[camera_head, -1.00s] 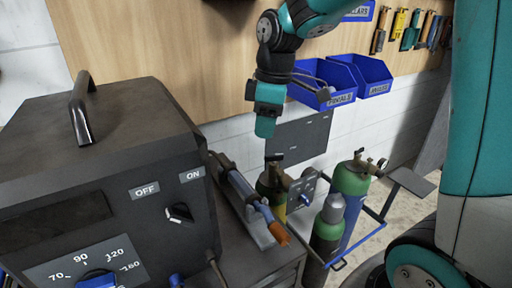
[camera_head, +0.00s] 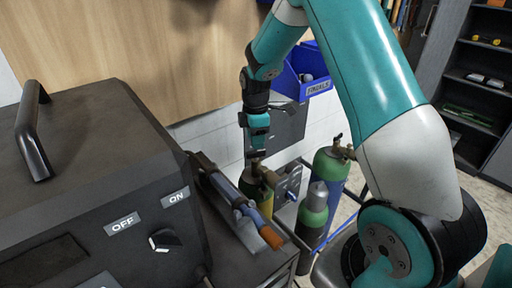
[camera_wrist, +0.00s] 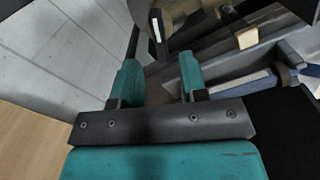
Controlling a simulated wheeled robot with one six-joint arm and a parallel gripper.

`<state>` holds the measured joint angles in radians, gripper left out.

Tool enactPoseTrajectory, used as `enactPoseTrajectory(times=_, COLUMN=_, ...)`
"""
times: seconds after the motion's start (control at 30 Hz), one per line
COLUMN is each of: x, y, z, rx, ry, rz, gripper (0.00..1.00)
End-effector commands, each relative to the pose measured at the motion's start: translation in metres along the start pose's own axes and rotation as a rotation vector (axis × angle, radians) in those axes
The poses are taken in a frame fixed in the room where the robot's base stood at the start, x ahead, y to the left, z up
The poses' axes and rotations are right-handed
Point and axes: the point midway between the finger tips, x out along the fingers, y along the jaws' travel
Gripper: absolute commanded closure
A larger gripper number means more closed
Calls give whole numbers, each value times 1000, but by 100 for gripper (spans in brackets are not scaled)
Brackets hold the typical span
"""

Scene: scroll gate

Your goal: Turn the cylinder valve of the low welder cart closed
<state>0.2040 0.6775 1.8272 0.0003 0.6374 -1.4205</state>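My gripper (camera_head: 256,152) points down in the head view, just above a short yellow-green gas cylinder (camera_head: 262,197) whose brass valve top is largely hidden by the fingers. In the wrist view, my gripper (camera_wrist: 160,70) has two teal fingers standing apart with nothing visibly held between them. A rounded brass-coloured part (camera_wrist: 180,14), seemingly the valve, lies just beyond the fingertips. I cannot tell whether a finger touches it. The cylinder stands beside a grey metal bracket with a blue-tipped knob (camera_head: 291,194).
A green-and-blue cylinder (camera_head: 331,166) and a green cylinder with grey top (camera_head: 314,212) stand to the right by a blue-railed cart. A dark welder box (camera_head: 100,185) fills the left. A torch with an orange tip (camera_head: 270,237) lies between. Blue bins (camera_head: 318,86) hang behind.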

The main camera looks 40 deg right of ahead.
Motion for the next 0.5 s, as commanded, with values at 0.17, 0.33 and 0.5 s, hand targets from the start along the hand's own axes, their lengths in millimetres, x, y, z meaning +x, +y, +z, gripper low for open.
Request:
enactPoseTrajectory(times=0.17, x=31, y=0, z=1, rx=2, ry=0, rz=-3, gripper=60)
enactPoseTrajectory(times=0.33, x=46, y=0, z=2, rx=3, ry=0, rz=-1, gripper=60)
enactPoseTrajectory(times=0.5, x=51, y=0, z=2, rx=3, ry=0, rz=1, gripper=60)
